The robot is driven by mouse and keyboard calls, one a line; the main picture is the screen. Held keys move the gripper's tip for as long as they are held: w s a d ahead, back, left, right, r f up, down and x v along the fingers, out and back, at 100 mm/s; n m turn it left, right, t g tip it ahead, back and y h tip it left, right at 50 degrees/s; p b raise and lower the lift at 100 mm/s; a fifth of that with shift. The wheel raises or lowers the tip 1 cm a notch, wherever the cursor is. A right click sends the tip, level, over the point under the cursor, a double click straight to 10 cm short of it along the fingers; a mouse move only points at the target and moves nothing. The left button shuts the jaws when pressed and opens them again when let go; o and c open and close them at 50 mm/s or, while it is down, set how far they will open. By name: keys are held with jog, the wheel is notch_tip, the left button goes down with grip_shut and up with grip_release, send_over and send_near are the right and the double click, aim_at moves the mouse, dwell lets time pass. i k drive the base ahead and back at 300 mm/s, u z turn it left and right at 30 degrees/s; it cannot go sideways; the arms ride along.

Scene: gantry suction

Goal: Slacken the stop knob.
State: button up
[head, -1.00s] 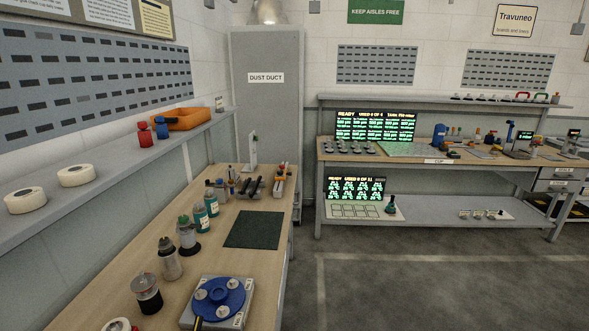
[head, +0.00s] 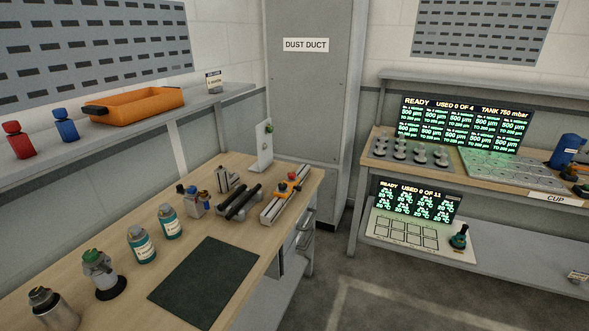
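At the far end of the left bench a pale slotted rail (head: 272,212) lies lengthwise. A small carriage (head: 285,186) with orange, yellow and dark parts sits on it, with a red knob-like part (head: 291,176) on top. This may be the stop knob, but it is too small to be sure. A white upright bracket (head: 264,152) with a green knob (head: 269,128) stands behind. I cannot tell whether any knob is tight or loose. My gripper is not in view.
Two dark rollers (head: 238,203) lie left of the rail. Teal-labelled bottles (head: 141,245) and a green-topped container (head: 99,272) line the bench's left side. A dark green mat (head: 208,282) lies bare in front. Grey floor (head: 390,295) is open to the right.

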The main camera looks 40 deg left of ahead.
aim_at(282, 186)
jog(key=u, duration=0.55)
jog(key=i, duration=1.25)
jog(key=u, duration=1.65)
jog(key=i, duration=0.7)
jog(key=u, duration=0.55)
